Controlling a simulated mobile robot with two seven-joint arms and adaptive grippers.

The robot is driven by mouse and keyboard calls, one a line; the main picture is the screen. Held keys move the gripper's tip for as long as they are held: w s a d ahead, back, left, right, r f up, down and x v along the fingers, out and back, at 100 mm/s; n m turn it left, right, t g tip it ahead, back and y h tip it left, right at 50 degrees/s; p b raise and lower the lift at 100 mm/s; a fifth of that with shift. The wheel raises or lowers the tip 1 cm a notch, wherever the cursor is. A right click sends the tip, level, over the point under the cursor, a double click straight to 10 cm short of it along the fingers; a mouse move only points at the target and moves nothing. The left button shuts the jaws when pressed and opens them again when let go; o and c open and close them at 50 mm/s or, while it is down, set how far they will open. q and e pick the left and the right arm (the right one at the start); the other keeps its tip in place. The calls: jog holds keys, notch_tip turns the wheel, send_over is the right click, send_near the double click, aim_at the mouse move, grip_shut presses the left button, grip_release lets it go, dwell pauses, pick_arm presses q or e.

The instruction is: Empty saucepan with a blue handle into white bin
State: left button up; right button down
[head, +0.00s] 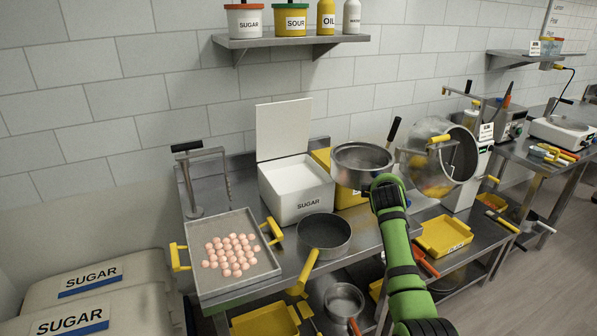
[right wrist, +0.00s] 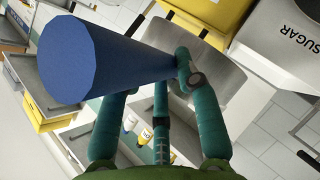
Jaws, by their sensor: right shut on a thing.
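The steel saucepan (head: 362,172) is held up in the air beside and to the right of the white bin in the head view. Its blue handle (right wrist: 95,62) points toward the camera in the right wrist view, with the steel body (right wrist: 220,78) beyond. My right gripper (head: 384,192) is shut on the handle; its teal fingers (right wrist: 165,100) show in the wrist view. The pan looks roughly level, and I cannot make out its contents. My left gripper is out of view.
A dark pan with a yellow handle (head: 323,232) stands in front of the bin. A tray (head: 238,282) of pink gummies lies to the left. A yellow bin (head: 346,197) stands behind the saucepan, and a tilted drum (head: 455,155) is to the right. A shelf (head: 290,40) hangs above.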

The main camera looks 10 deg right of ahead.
jog(key=s+a+p, duration=0.2)
jog(key=s+p, duration=0.4)
jog(key=s, duration=0.1)
jog(key=shift+s, duration=0.35)
dwell(0.7)
